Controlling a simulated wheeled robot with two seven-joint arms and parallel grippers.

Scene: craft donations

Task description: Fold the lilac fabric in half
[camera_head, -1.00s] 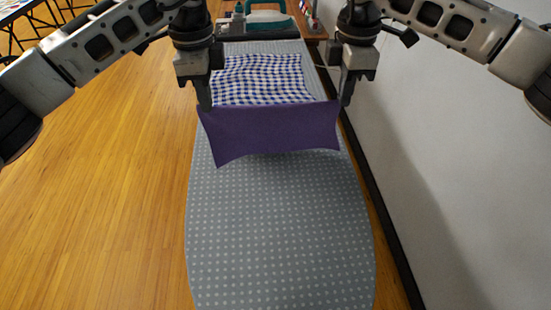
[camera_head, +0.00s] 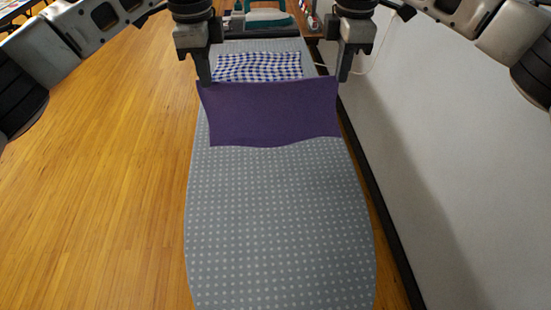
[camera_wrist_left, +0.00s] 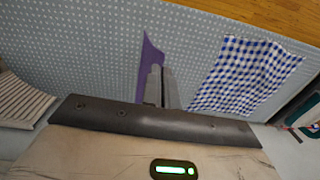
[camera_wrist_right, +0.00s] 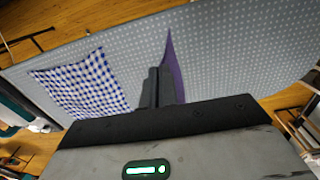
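The lilac fabric (camera_head: 272,112) looks dark purple and hangs as a nearly flat sheet between my two grippers over the grey dotted board. I cannot tell whether its lower edge touches the board. My left gripper (camera_head: 204,80) is shut on its upper left corner, and my right gripper (camera_head: 342,78) on its upper right corner. In the left wrist view a narrow strip of the fabric (camera_wrist_left: 151,62) shows beside the closed fingers (camera_wrist_left: 160,88). The right wrist view shows a similar strip (camera_wrist_right: 173,72) beside the fingers (camera_wrist_right: 157,88).
The dotted board (camera_head: 280,220) is clear on the near side of the fabric. A blue-and-white checked cloth (camera_head: 258,66) lies behind it. A teal-and-white iron-like object (camera_head: 268,18) stands at the far end. A white wall (camera_head: 450,150) runs along the right.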

